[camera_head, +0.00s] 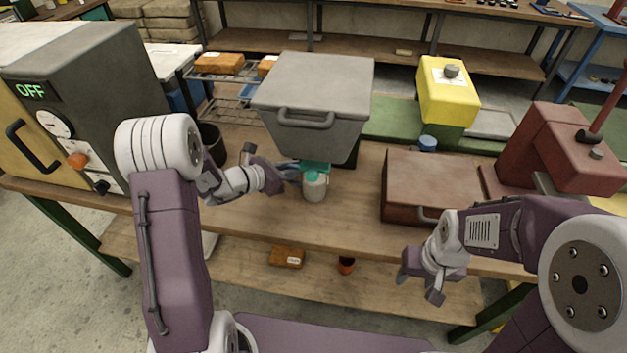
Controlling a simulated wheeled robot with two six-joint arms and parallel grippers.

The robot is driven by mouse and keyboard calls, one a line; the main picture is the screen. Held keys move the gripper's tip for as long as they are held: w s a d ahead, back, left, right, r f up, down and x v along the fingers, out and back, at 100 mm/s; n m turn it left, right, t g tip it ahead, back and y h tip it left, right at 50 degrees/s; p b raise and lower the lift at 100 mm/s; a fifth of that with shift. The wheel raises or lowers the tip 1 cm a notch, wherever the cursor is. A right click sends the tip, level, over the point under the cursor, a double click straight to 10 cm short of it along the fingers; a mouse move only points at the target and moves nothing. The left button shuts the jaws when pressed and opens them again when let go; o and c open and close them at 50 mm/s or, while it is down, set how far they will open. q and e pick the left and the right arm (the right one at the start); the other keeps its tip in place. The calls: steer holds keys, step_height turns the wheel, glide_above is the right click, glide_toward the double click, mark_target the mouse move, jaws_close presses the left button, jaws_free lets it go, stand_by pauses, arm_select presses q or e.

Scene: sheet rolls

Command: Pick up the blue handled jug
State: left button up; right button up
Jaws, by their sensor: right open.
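A small pale jug with a teal-green top (315,188) stands upright on the wooden workbench (340,230), in front of the grey lidded box. My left gripper (290,173) is low over the bench, just left of the jug, with its fingers pointing at it. A bluish part shows between the fingers and the jug; I cannot tell whether it is the handle or whether they touch. The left fingers are too small to read as open or shut. My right gripper (420,289) is open and empty, in front of the bench's front edge, far right of the jug.
A grey lidded box (316,90) stands close behind the jug. A brown flat case (430,180) lies to the right, beside a red machine (570,150). A dark machine reading OFF (90,100) stands left. Bare bench lies in front of the jug.

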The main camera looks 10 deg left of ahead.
arm_select(q)
jaws_close()
stand_by(1.4)
